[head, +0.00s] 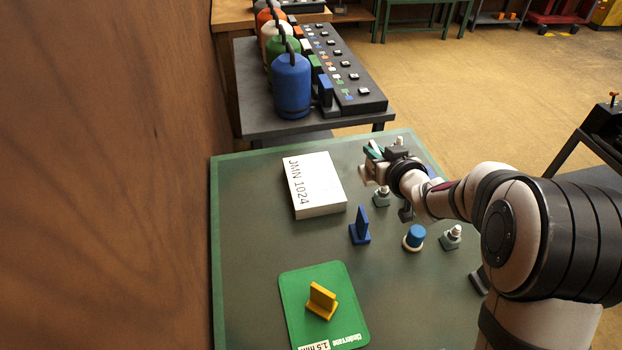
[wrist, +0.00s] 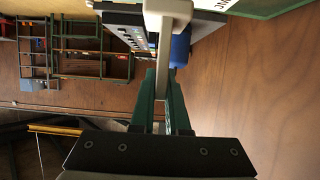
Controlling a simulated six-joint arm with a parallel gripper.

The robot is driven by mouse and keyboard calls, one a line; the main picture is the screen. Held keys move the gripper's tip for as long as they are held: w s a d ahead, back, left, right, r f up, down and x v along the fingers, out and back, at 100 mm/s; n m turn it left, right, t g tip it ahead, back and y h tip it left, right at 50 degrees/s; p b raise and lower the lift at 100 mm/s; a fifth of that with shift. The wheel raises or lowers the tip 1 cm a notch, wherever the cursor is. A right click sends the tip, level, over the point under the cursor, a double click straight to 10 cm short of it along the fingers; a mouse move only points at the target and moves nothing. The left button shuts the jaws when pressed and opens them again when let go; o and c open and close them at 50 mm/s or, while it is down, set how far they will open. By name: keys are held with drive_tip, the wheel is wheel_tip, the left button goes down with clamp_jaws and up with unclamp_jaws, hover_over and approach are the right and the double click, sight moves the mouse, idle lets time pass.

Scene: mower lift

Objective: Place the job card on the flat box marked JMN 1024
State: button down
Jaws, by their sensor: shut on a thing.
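The flat white box (head: 318,190) marked JMN 1024 lies on the green-topped table; its corner shows at the top right of the wrist view (wrist: 222,4). My gripper (head: 373,152) is above the table, right of the box and apart from it. In the wrist view, its green fingers (wrist: 162,105) are shut on a pale grey piece (wrist: 168,12), a thin plate with a wider foot at its far end. Its shape resembles the blue and yellow pieces on the table. No writing shows on it, so I cannot tell whether it is the job card.
A green mat (head: 295,290) printed with a clearance of 1.5 mm carries a yellow piece (head: 321,300). A blue piece (head: 360,227), a blue-capped part (head: 414,237) and small grey fittings (head: 451,237) stand nearby. A wooden wall (head: 100,180) borders the left. The box top is clear.

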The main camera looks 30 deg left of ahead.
drive_tip(key=shift+w+d, duration=0.4)
drive_tip(key=shift+d, duration=0.05)
drive_tip(key=shift+s+a+f, duration=0.2)
drive_tip(key=shift+a+f, duration=1.6)
drive_tip(key=shift+a, duration=0.05)
drive_tip(key=shift+s+a+f, duration=0.15)
drive_tip(key=shift+a+f, duration=1.65)
drive_tip(key=shift+a, duration=0.05)
drive_tip(key=shift+s+a+f, duration=0.2)
drive_tip(key=shift+a+f, duration=1.6)
drive_tip(key=shift+a, duration=0.05)
drive_tip(key=shift+f, duration=0.1)
drive_tip(key=c, duration=0.9)
unclamp_jaws()
